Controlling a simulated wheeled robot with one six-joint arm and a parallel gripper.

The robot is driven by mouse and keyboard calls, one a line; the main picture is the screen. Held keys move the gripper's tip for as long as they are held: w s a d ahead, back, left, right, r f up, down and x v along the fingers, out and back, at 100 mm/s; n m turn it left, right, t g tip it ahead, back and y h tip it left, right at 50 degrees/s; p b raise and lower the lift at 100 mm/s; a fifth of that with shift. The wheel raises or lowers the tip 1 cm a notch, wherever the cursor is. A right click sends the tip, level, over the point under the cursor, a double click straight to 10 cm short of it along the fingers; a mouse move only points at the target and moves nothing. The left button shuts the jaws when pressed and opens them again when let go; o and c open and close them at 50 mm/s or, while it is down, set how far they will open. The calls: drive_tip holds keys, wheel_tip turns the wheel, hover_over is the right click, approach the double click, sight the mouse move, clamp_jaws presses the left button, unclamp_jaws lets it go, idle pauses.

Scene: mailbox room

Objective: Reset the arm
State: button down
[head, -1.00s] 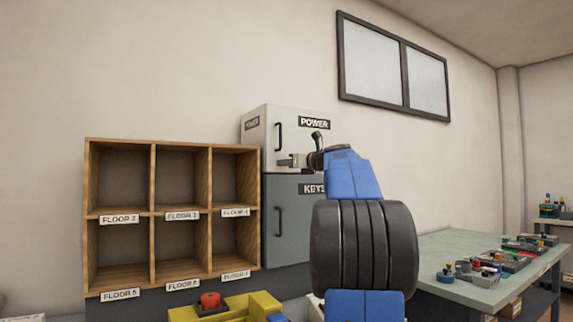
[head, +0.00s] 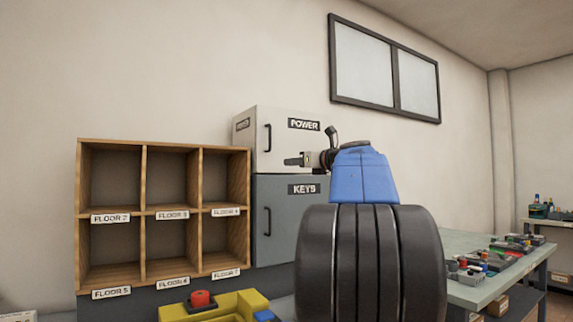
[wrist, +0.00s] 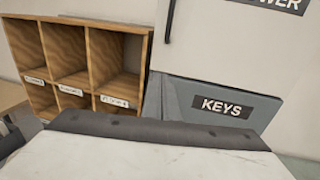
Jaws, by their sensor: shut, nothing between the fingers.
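My gripper (head: 296,160) shows in the head view at the end of my blue and black arm. It points left, in front of the white POWER cabinet (head: 286,142), near that cabinet's lower edge. It is shut and empty. The arm rises from the bottom of the view. In the wrist view the gripper fingers are not clearly visible; a pale, dark-edged surface fills the lower part. The grey KEYS cabinet (head: 290,218) stands below the POWER cabinet, and its label also shows in the wrist view (wrist: 228,107). Both cabinet doors look closed.
Empty wooden cubbies (head: 143,214) with FLOOR labels stand left of the cabinets. A yellow object with a red button (head: 201,299) sits at the bottom. A green-topped table (head: 480,287) with several small devices stands at the right. The wall above the cabinets is clear.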

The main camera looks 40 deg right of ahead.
drive_tip(key=shift+s+a, duration=0.1)
drive_tip(key=shift+s, duration=0.35)
drive_tip(key=s+a+f+n+g+y, duration=0.15)
drive_tip(key=a+f+n+g, duration=0.25)
drive_tip(key=a+f+n, duration=0.7)
drive_tip(key=s+a+f+n+g+y, duration=0.1)
drive_tip(key=a+f+n+g+y, duration=0.2)
drive_tip(key=a+f, duration=1.3)
drive_tip(key=s+a+f+n+g+h, duration=0.1)
drive_tip(key=s+a+f+n+g, duration=0.1)
drive_tip(key=s+a+f+n, duration=0.2)
drive_tip(key=s+a+f+n+g+h, duration=0.1)
drive_tip(key=s+a+f+n, duration=0.4)
drive_tip(key=s+f+n, duration=0.6)
drive_tip(key=s+a+f+n+g+h, duration=0.2)
drive_tip(key=s+f+n, duration=0.5)
drive_tip(key=f, duration=0.5)
drive_tip(key=shift+s+a+f+g, duration=0.25)
drive_tip(key=shift+s+a+g, duration=0.35)
drive_tip(key=shift+s+a, duration=0.45)
drive_tip(key=shift+w+a, duration=0.15)
